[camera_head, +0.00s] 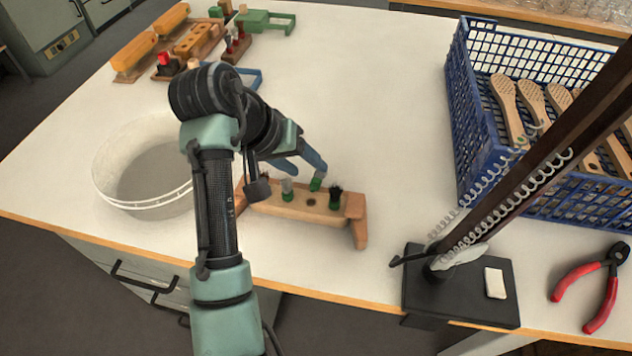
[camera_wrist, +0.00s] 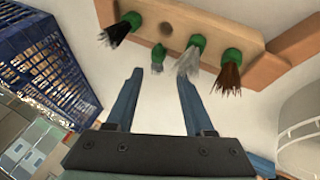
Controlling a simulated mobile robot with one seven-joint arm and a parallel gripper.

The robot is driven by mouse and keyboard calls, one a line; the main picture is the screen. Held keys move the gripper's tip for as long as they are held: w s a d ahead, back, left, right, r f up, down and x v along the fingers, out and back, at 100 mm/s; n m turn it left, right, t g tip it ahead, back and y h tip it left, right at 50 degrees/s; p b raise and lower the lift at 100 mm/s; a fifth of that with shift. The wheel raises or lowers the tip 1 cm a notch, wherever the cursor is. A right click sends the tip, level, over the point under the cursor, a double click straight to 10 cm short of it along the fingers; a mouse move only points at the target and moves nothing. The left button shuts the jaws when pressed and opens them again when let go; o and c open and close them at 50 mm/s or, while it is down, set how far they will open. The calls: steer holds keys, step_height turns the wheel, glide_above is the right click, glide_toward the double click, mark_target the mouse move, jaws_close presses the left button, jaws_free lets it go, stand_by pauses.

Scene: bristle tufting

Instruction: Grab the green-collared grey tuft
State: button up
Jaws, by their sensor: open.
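A wooden rack (camera_head: 262,206) holds green-collared tufts around an empty hole. A grey tuft with a green collar (camera_wrist: 189,64) stands in it, also seen in the head view (camera_head: 287,186). On either side are a black tuft (camera_wrist: 116,32) and a brown tuft (camera_wrist: 229,72). A second, smaller-looking grey tuft with a green collar (camera_wrist: 157,57) shows apart from the rack's holes, beside its edge; its support is unclear. My gripper (camera_wrist: 160,78) is open and empty. Its blue fingers point toward the rack, with the smaller grey tuft between their tips in the wrist view.
A blue crate (camera_head: 462,100) of wooden brush handles stands at right. A white round bin (camera_head: 118,203) is left of the rack. A black stand (camera_head: 455,300) and red pliers (camera_head: 595,290) are at front right. Wooden blocks (camera_head: 135,52) sit at back left.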

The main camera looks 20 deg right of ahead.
mark_target(318, 173)
steer(key=x, duration=0.3)
steer(key=shift+w+d+f+b, duration=0.1)
steer(key=shift+d+f+b, duration=0.1)
steer(key=shift+d+b, duration=0.2)
jaws_close()
